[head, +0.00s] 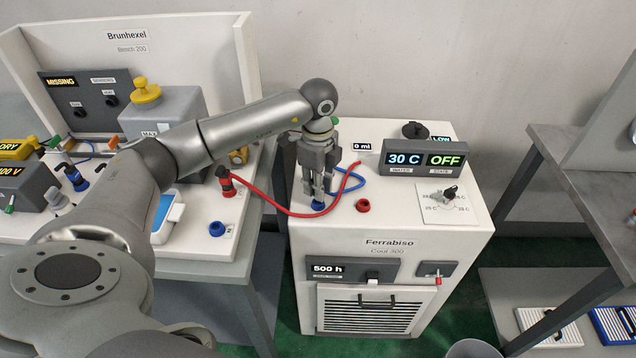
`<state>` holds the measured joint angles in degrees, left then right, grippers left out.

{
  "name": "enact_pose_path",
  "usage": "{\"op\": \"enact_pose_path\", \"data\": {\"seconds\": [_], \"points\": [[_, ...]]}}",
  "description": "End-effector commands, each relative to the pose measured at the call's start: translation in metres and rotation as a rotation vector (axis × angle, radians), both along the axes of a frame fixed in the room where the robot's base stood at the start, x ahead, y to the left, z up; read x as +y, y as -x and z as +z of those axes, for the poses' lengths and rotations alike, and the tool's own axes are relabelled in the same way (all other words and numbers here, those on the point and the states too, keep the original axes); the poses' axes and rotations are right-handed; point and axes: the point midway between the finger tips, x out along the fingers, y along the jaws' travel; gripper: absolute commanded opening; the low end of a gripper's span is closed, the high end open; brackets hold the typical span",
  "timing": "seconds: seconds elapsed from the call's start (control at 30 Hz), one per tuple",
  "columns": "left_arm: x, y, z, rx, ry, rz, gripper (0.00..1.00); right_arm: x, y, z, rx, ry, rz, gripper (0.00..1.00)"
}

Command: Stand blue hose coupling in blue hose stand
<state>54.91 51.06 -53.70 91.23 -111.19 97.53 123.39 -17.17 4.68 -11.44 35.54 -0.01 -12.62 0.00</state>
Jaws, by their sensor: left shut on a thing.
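My left gripper (318,190) points down over the front left of the white chiller's top and is shut on the blue hose coupling. The fingers mostly hide the coupling. A blue hose (348,185) curves from the back of the chiller top to the fingers. Blue parts (318,205) show right at the fingertips, close to the chiller top. I cannot tell there where coupling ends and blue hose stand begins, or whether the coupling is seated. My right gripper is not in view.
A red ring-shaped stand (362,206) is empty to the right of the fingertips. A red hose (290,212) runs from a red coupling (228,185) on the left bench to the chiller (410,220). A blue ring-shaped port (217,229) sits at the bench's front right.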

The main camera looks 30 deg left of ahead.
Motion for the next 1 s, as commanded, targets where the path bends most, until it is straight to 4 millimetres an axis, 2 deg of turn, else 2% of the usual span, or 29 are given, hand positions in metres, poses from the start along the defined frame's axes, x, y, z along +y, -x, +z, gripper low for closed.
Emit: {"op": "enact_pose_path", "data": {"seconds": [0.8,0.97,1.0], "points": [[0.0,0.0,-0.019,0.001,0.0,0.0,0.0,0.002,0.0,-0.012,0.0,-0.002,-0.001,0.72],[0.0,0.0,-0.018,0.0,0.0,0.0,0.0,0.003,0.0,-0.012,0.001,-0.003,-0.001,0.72],[0.0,0.0,-0.018,0.0,0.0,0.0,0.24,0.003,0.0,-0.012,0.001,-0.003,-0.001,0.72]]}}
